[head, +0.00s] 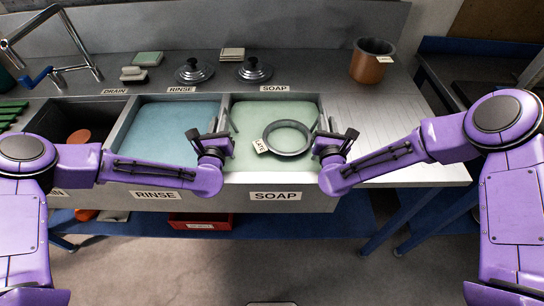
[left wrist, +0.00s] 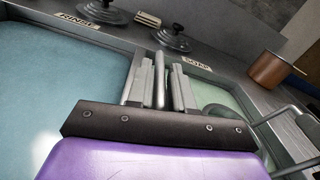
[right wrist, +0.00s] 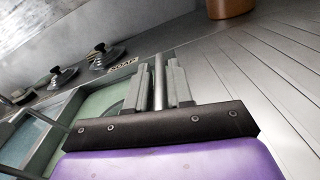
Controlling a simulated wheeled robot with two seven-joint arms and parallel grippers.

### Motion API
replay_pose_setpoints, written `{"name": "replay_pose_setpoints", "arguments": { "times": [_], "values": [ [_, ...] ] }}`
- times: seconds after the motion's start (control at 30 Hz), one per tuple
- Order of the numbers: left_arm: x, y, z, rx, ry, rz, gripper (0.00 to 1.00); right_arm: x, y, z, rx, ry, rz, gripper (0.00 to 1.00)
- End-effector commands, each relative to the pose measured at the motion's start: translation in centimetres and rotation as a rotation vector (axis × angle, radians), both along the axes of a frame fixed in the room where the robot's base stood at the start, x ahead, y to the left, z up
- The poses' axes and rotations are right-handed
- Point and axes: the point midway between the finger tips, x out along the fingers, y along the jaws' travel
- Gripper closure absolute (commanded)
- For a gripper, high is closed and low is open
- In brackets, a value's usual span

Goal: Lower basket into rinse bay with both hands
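The rinse bay (head: 165,125) is the middle sink compartment, filled with blue water. The soap bay (head: 245,108) to its right holds pale green water. A dark round pan or ring (head: 287,137) with a "LATE" tag sits within the soap bay. The basket is hard to make out; thin grey handle bars show at the left and right sides of this bay. My left gripper (head: 222,138) is at the left side, its fingers closed around an upright bar (left wrist: 160,80). My right gripper (head: 328,140) is at the right side, closed around another bar (right wrist: 158,85).
The drain bay (head: 50,118) lies at the far left with an orange-brown item in it. Two lids (head: 193,71) (head: 254,69) lie on the back ledge. A copper pot (head: 371,62) stands at the back right. The ribbed drainboard (head: 375,115) is clear. A divider separates rinse and soap.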

Motion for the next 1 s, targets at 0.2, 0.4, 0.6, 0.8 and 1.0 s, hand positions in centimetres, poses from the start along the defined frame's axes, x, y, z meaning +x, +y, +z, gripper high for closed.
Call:
{"name": "replay_pose_setpoints", "arguments": {
  "times": [0.2, 0.4, 0.6, 0.8, 1.0],
  "values": [
    [-0.01, 0.06, 0.00, 0.000, 0.000, 0.001, 1.00, -0.01, -0.03, -0.02, 0.000, 0.000, -0.001, 1.00],
    [0.00, 0.12, -0.02, 0.000, 0.000, 0.003, 1.00, 0.00, -0.09, -0.03, -0.001, 0.000, -0.002, 1.00],
    [0.02, 0.18, -0.04, 0.000, 0.000, 0.004, 1.00, 0.01, -0.13, -0.05, -0.001, 0.001, -0.003, 1.00],
    [0.03, 0.22, -0.04, 0.001, 0.000, 0.005, 1.00, 0.00, -0.19, -0.06, -0.001, 0.001, -0.005, 1.00],
    [0.04, 0.27, -0.06, 0.001, 0.000, 0.007, 1.00, 0.01, -0.25, -0.07, -0.001, 0.000, -0.006, 1.00]
  ]
}}
